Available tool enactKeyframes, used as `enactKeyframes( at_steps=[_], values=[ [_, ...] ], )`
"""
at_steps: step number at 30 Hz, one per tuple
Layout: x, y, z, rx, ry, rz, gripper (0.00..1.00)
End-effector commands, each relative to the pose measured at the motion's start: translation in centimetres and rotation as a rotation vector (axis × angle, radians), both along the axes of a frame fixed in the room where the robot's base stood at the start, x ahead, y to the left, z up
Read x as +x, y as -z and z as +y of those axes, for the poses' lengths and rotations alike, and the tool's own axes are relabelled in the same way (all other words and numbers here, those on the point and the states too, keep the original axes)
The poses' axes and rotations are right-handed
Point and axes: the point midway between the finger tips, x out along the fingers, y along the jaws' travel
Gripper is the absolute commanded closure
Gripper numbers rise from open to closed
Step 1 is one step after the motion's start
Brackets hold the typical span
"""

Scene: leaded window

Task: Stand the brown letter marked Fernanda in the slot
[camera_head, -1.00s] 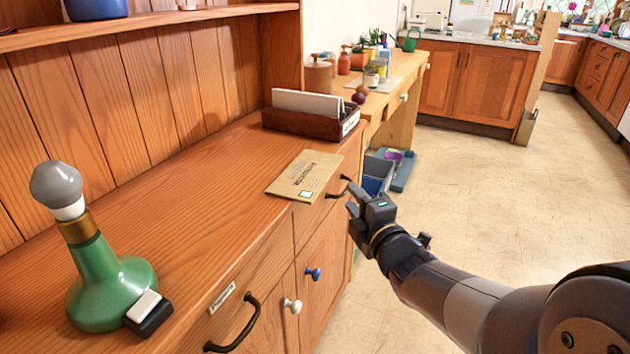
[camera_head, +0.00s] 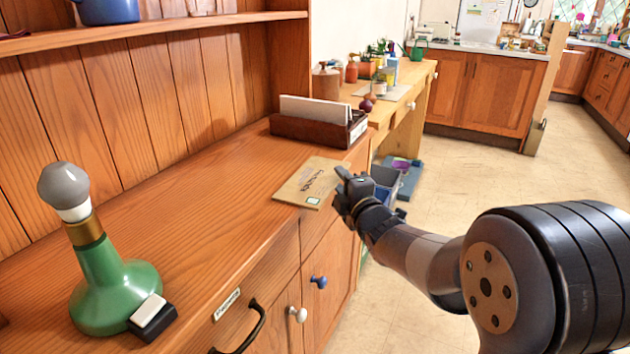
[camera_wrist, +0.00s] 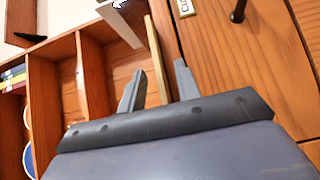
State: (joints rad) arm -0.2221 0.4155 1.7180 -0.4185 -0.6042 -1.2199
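The brown letter (camera_head: 308,184) lies flat on the dresser top near its front edge, with dark handwriting and a pale green stamp. The dark brown letter holder (camera_head: 310,131) stands behind it with white envelopes (camera_head: 312,108) in it; the free slot cannot be made out. My gripper (camera_head: 342,180) is at the letter's right side. In the wrist view my gripper (camera_wrist: 161,68) is open, its two fingers apart. A thin tan strip (camera_wrist: 154,55), seemingly the letter edge-on, lies between them with gaps on both sides.
A green lamp-like object (camera_head: 112,285) with a grey top stands at the front left, beside a small black and white block (camera_head: 152,317). A shelf (camera_head: 200,24) runs above the dresser top. The top between lamp and letter is clear.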

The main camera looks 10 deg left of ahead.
Motion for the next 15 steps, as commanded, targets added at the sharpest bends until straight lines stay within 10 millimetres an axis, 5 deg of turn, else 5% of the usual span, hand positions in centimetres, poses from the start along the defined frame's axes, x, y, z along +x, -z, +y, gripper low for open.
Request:
enactKeyframes(
  at_steps=[5, 15],
  values=[
    [0.0, -0.02, 0.0, 0.0, 0.0, 0.0, 0.68],
    [-0.03, -0.02, -0.01, 0.0, 0.0, 0.0, 0.96]
  ],
)
